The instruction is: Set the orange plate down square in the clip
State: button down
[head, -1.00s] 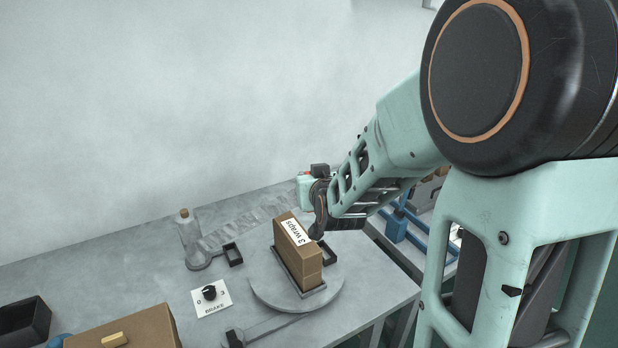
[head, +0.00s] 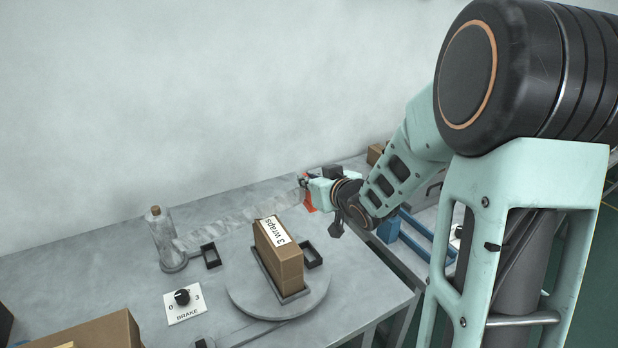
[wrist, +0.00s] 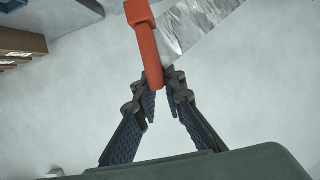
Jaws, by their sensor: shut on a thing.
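The orange plate (head: 309,206) is in my gripper (head: 306,184), off the table, behind and right of the box in the head view. In the wrist view the orange plate (wrist: 146,45) lies at the fingertips of my gripper (wrist: 162,88), tilted in the picture, with clear film (wrist: 200,22) running off to its right. Two small black open frames show: one frame (head: 211,257) by the film roll, one frame (head: 313,255) on the turntable beside the box. I cannot tell which is the clip. The plate is apart from both.
A brown box (head: 278,262) labelled "3 wraps" stands in a tray on the round turntable (head: 245,298). The film roll (head: 162,238) stands at the left, its film stretching toward the plate. A brake dial (head: 182,298) is in front. Blue rails (head: 425,235) lie at the right.

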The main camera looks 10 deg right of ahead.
jog(key=shift+s+r+n+y+p, duration=0.2)
jog(key=shift+r+n+y+p, duration=0.15)
jog(key=shift+r+p, duration=0.25)
jog(key=shift+f+g, duration=0.1)
jog(key=shift+g, duration=0.2)
notch_tip(320, 180, down, 20)
jog(key=b, duration=1.7)
dwell(0.6)
jog(key=c, duration=1.9)
grip_release()
jog(key=shift+c, duration=0.2)
jog(key=v, duration=1.2)
